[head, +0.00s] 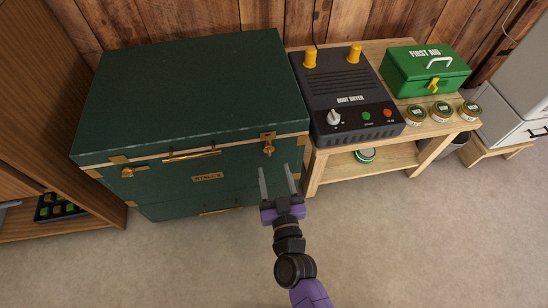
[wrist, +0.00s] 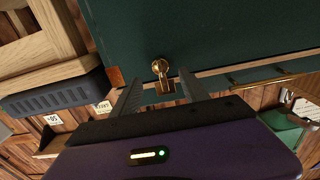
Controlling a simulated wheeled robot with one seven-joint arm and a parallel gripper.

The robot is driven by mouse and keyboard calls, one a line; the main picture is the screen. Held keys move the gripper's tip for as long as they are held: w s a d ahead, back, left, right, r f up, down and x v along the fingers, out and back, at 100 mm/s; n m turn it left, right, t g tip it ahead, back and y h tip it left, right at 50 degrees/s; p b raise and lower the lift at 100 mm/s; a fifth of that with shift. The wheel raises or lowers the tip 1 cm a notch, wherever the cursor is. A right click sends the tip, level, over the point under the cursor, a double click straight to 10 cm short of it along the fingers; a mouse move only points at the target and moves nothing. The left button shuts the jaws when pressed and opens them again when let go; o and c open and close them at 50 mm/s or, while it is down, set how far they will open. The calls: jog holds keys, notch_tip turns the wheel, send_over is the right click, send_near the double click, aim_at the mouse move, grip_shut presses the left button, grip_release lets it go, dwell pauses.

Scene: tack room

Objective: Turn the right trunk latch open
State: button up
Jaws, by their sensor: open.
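The green trunk (head: 190,95) stands at the left of the head view with its lid shut. Its right latch (head: 268,146) is brass, at the front's right end, with its knob hanging below a brass plate. The left latch (head: 133,171) is at the front's other end and looks turned sideways. My gripper (head: 276,168) is open and empty, low in front of the right latch. In the wrist view the right latch (wrist: 160,68) shows between and just beyond the fingertips (wrist: 160,77). I see no contact.
A wooden bench (head: 320,160) to the right carries a boot dryer (head: 345,95), a green first aid box (head: 425,70) and several tins. A wooden shelf (head: 50,110) stands to the left. A brass handle (head: 192,155) is on the lid's front. The floor (head: 180,255) in front is clear.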

aim_at(270, 154)
jog(key=shift+b+x, duration=0.45)
jog(key=shift+x, duration=2.3)
jog(key=shift+c, duration=0.4)
grip_shut()
